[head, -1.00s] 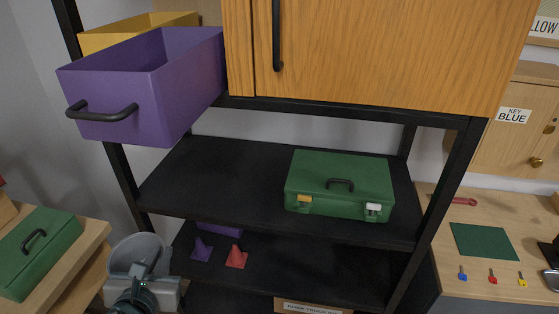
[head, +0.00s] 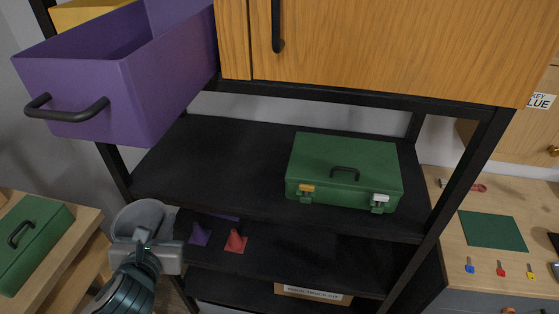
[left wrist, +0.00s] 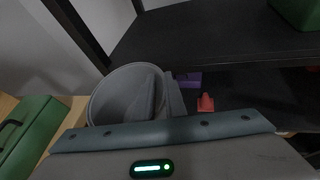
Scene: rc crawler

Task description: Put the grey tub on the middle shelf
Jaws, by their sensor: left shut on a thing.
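The grey tub (head: 128,217) is round and open at the top, in front of the rack's left side. It also shows in the left wrist view (left wrist: 104,102). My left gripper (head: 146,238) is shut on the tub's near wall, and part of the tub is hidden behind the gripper. The tub is beside the left rack post, at about the height of the shelf with the cones. The black shelf (head: 215,165) above it holds a green case on its right half; its left half is bare. My right gripper is not in view.
A purple drawer (head: 85,85) juts out above the shelf at left. The green case (head: 345,165) stands at the shelf's right. The lower shelf holds a purple cone (head: 200,235) and a red cone (head: 236,242). Another green case (head: 35,235) lies on a wooden stand at left.

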